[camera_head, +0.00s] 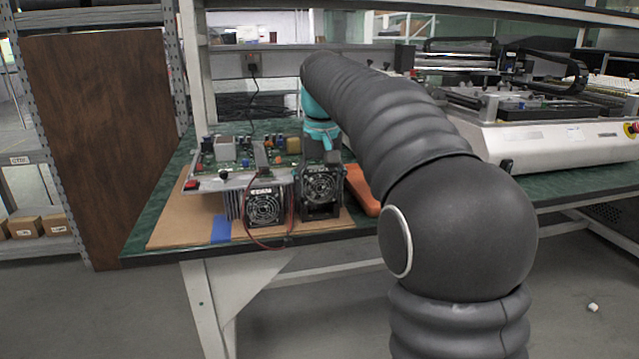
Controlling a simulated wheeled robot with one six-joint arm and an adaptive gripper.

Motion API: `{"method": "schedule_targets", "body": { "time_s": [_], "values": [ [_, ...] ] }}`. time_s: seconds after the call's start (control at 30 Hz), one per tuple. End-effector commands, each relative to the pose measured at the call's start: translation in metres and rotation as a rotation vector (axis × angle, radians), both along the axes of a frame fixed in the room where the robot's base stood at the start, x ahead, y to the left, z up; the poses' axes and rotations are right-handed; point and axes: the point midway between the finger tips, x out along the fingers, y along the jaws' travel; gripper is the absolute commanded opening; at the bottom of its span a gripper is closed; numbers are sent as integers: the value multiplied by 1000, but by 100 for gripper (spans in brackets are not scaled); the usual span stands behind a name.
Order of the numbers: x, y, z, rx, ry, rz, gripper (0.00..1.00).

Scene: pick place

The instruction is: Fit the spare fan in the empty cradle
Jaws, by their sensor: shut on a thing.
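The circuit board assembly (222,180) lies on the bench, with a finned heatsink at its front. One square black fan (264,207) with a silver guard sits at the front of the heatsink, with red and dark wires looping below it. A second similar fan (321,186) stands upright just to its right, in or right over a dark cradle (322,212); I cannot tell if it is seated. My gripper (322,160) comes down from above and is shut on this second fan. The fingertips are dark and partly hidden behind the fan.
A brown mat (178,230) with a blue patch (221,229) lies under the assembly on the green bench (150,205). An orange object (362,188) lies right of the fans, partly behind my arm. A large white machine (550,145) fills the right of the bench.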

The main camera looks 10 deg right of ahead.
Motion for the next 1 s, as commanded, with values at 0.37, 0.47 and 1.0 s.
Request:
{"method": "schedule_targets", "body": {
  "time_s": [0.37, 0.47, 1.0],
  "values": [
    [0, 0, 0, 0, -1, 0, 30],
    [0, 0, 0, 0, -1, 0, 77],
    [0, 0, -1, 0, 0, 0, 83]
  ]
}}
